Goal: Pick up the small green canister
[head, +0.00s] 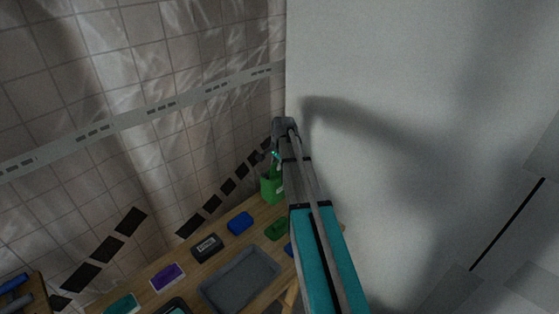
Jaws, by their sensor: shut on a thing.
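A small green canister (268,189) is in the head view, just left of my arm and near the far right end of the wooden table. My gripper (273,160) is at its top and is shut on it, with the canister below the fingers. My arm covers the canister's right side and part of the gripper. I cannot tell whether the canister's base touches the table.
The wooden table (187,262) carries a grey tray (240,279), a blue item (240,222), a flat green item (277,230), a black box (207,248) and a purple item (167,277). A tiled wall (110,75) and a pale panel (400,60) stand behind.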

